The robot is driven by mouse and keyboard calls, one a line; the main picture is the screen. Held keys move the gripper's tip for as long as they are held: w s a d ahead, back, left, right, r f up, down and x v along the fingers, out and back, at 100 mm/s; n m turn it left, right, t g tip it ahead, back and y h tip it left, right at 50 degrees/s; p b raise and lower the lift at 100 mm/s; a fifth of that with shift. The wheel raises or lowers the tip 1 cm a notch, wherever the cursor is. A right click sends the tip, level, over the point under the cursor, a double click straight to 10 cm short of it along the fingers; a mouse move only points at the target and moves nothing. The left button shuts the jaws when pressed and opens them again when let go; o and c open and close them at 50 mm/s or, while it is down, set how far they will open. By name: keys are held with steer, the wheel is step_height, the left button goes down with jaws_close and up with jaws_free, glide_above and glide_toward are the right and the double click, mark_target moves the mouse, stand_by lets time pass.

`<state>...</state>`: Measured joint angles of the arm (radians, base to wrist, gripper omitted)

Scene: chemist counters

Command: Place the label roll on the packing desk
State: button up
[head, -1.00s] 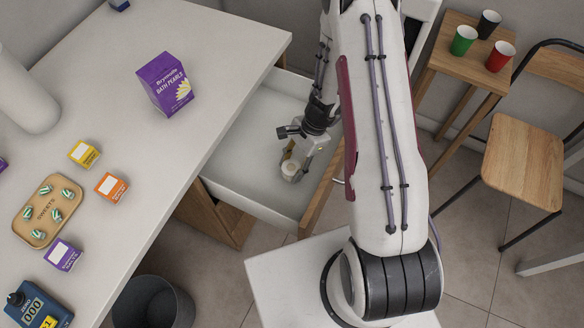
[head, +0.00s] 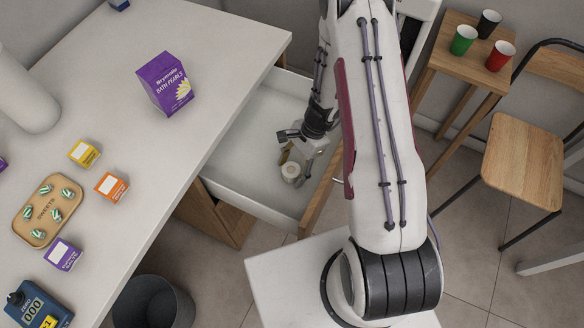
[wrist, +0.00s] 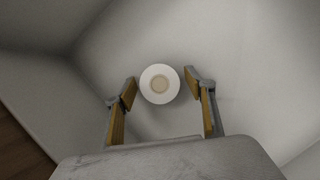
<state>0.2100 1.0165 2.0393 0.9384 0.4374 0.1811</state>
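The label roll (head: 291,170) is a small white roll with a tan core. It stands on the floor of the open white drawer (head: 247,178), under the counter. In the wrist view the label roll (wrist: 160,84) sits centred, just beyond the line between the two fingertips. My gripper (head: 297,157) is inside the drawer at the roll, pointing down. In the wrist view my gripper (wrist: 160,88) is open, with one finger on each side and a gap to the roll on both sides. I cannot tell which counter is the packing desk.
The white counter (head: 215,40) bears a purple bath pearls box (head: 166,84), small yellow (head: 84,153), orange (head: 111,187) and purple boxes, and a sweets tray (head: 38,231). A bin (head: 152,303) stands below. A stool with cups (head: 464,40) and a chair (head: 523,160) stand right.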

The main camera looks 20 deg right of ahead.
steer(key=shift+r, duration=0.1)
steer(key=v, duration=0.7)
steer(key=shift+w+d+r, duration=0.2)
steer(key=shift+w+d, duration=0.05)
stand_by(0.4)
stand_by(0.5)
